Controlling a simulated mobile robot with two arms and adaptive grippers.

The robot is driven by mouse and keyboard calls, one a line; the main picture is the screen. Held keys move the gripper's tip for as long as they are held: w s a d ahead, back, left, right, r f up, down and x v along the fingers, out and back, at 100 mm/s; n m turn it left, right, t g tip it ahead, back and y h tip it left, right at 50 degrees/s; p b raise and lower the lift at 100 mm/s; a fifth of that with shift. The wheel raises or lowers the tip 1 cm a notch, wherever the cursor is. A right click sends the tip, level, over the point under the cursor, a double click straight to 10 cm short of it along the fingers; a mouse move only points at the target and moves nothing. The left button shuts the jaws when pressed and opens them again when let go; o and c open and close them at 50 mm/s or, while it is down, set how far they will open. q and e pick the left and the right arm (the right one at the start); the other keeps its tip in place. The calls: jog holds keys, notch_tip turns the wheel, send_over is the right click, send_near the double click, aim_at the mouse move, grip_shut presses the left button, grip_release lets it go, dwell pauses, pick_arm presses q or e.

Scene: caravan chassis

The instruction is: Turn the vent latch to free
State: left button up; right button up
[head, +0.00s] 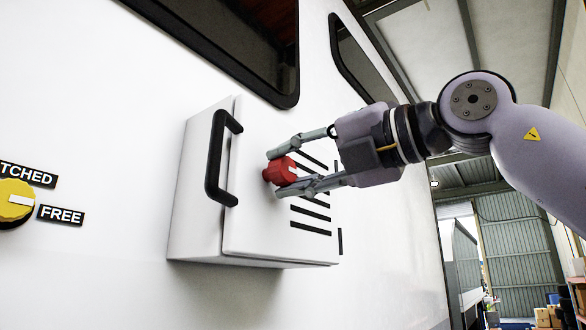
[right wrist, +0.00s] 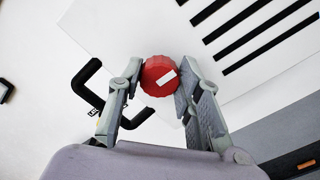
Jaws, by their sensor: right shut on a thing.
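A red knob (head: 281,171) sits on the front of a white vent box (head: 250,225) with black slots. My right gripper (head: 283,172) reaches in from the right with a finger on either side of the red knob and is shut on it. In the right wrist view the red knob (right wrist: 158,76) shows between the fingers, with a slanted white mark on its face. A yellow knob (head: 15,203) with a white pointer is at the left edge, beside labels reading "TCHED" and "FREE" (head: 61,215); its left part is cut off. My left gripper is not in view.
A black handle (head: 216,158) stands out from the vent box, left of the red knob. Dark windows (head: 225,35) are above in the white wall. The wall below the box is clear. Shelves and boxes stand far off at the lower right.

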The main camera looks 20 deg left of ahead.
dwell(0.3)
jog(key=o, duration=1.1)
jog(key=v, duration=1.2)
